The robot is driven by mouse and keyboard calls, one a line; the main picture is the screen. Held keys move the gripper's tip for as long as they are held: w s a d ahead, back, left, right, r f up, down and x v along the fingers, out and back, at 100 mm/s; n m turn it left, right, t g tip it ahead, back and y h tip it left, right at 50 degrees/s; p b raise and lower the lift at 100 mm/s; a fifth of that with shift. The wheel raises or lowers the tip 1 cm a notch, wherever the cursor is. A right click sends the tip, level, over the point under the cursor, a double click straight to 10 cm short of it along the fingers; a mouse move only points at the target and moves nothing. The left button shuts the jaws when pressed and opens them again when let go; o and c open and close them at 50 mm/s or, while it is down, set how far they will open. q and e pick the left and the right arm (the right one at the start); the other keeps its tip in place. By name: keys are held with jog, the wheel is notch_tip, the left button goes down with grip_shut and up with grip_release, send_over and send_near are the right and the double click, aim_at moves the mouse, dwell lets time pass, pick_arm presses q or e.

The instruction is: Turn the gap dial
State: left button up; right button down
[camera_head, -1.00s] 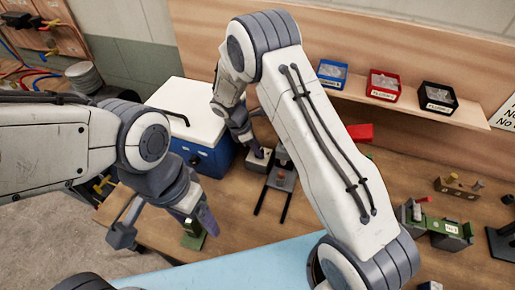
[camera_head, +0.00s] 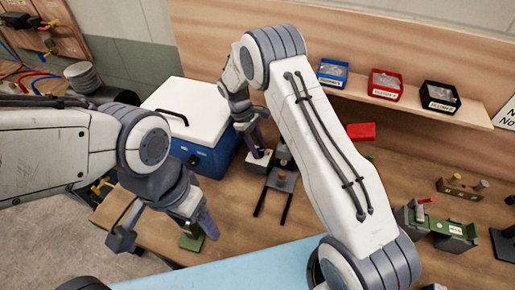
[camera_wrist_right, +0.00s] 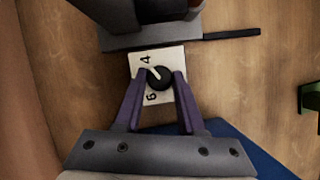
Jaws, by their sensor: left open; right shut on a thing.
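The gap dial is a black knob (camera_wrist_right: 159,78) with a pale pointer on a white plate (camera_wrist_right: 172,56) marked 4 and 6. In the right wrist view its pointer slants up and left, nearer the 4 than the 6. My right gripper (camera_wrist_right: 159,84) has its two purple fingers on either side of the knob, shut on it. In the head view, my right gripper (camera_head: 254,143) points down at the small pale dial block (camera_head: 257,162), and its fingers hide the knob. My left gripper (camera_head: 165,232) is open and empty near the bench's left edge.
A dark fixture with two rails (camera_head: 272,190) stands right beside the dial block. A blue cooler with a white lid (camera_head: 190,112) stands behind and left. A green block (camera_head: 192,240) lies by my left gripper. Bins (camera_head: 384,85) line the shelf. Bench right of the fixture is partly covered by my arm.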

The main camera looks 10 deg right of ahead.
jog(key=shift+w+m, duration=0.1)
jog(key=shift+m, duration=0.2)
jog(key=c, duration=0.5)
grip_release()
